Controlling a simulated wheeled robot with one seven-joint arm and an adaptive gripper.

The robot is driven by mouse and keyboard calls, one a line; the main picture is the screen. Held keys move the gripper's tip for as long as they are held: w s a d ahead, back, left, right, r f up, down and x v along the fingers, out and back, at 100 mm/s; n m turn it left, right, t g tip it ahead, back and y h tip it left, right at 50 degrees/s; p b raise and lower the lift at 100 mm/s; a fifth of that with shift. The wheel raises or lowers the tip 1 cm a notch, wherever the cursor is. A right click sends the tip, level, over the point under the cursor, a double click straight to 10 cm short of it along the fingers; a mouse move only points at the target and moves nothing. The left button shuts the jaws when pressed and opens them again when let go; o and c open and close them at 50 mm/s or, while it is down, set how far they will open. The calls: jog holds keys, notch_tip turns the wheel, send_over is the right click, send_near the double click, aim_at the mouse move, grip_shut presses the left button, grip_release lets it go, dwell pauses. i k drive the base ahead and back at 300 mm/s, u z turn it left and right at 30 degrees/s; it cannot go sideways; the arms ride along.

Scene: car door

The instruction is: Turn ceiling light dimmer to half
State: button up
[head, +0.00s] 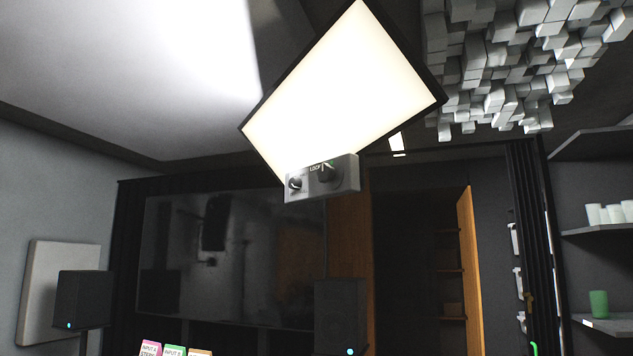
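A bright square light panel (343,90) with a dark frame hangs tilted near the ceiling at the top middle of the head view. A small grey control box (346,181) is in front of its lower corner. A short label sits above the right knob, too small to read surely. The panel glows white. The exact knob settings cannot be told. My gripper is not in view.
A large dark screen (235,260) stands behind, with a black speaker (84,299) at left and another (340,315) at centre. Shelves (590,231) at right hold white cups (606,213) and a green cup (599,304). Grey blocks (500,65) hang from the ceiling.

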aim_at(294, 183)
jog(key=u, duration=0.05)
jog(key=k, duration=0.65)
jog(key=u, duration=0.55)
jog(key=i, duration=1)
jog(key=z, duration=0.6)
